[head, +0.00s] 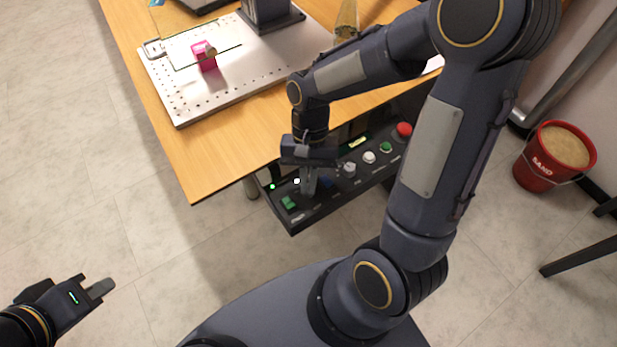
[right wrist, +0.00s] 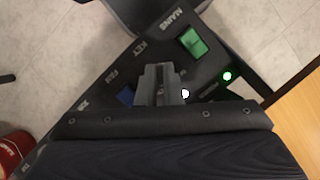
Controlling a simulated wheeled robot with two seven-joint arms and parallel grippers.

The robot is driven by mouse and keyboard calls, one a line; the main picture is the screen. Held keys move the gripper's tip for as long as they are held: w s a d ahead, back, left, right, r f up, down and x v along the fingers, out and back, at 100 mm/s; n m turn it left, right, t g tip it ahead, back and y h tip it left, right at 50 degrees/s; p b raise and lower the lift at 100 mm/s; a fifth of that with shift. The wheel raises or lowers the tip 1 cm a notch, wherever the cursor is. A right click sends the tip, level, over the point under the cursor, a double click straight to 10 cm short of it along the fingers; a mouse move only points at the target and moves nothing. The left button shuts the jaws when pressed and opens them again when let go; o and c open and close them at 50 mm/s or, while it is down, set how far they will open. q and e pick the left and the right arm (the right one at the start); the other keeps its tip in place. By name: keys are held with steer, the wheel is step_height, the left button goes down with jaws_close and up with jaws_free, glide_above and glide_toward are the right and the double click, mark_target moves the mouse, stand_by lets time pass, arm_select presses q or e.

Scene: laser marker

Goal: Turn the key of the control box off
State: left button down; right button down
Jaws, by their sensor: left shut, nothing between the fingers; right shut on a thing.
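The black control box (head: 322,210) hangs at the table's front edge. It also shows in the right wrist view (right wrist: 140,52), with MAINS, KEY and FAN labels. My right gripper (head: 309,190) points down at the panel between the green switch (head: 288,203) and the blue button (head: 326,183). In the right wrist view its fingers (right wrist: 163,82) are shut beside the KEY label, on what appears to be the key. The key itself is hidden by the fingers. A green light and a white light glow on the panel. My left gripper (head: 103,289) is shut and empty over the floor at lower left.
The wooden table (head: 190,165) carries a perforated metal plate (head: 180,108) with a pink block (head: 203,60). A red emergency knob (head: 404,130) and several buttons line the panel's right part. A red sand bucket (head: 535,170) stands at right. The floor at left is clear.

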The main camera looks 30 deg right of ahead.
steer(key=n+h+p, duration=0.1)
steer(key=n, duration=0.2)
steer(key=shift+a+r+n+g+p, duration=0.1)
steer(key=shift+r+n+g+p, duration=0.05)
steer(key=shift+n+g+p, duration=0.2)
steer(key=n+h+p, duration=0.1)
steer(key=n+h, duration=0.1)
steer(key=n, duration=0.2)
steer(key=shift+a+n, duration=0.1)
steer(key=shift+n, duration=0.15)
steer(key=n, duration=0.2)
steer(key=n+h+p, duration=0.1)
steer(key=n, duration=0.1)
steer(key=shift+a+h, duration=0.15)
steer(key=shift+h, duration=0.15)
steer(key=shift+n+t+h, duration=0.6)
steer(key=shift+n+t, duration=0.15)
steer(key=shift+n, duration=1.35)
steer(key=c, duration=1.6)
jaws_free()
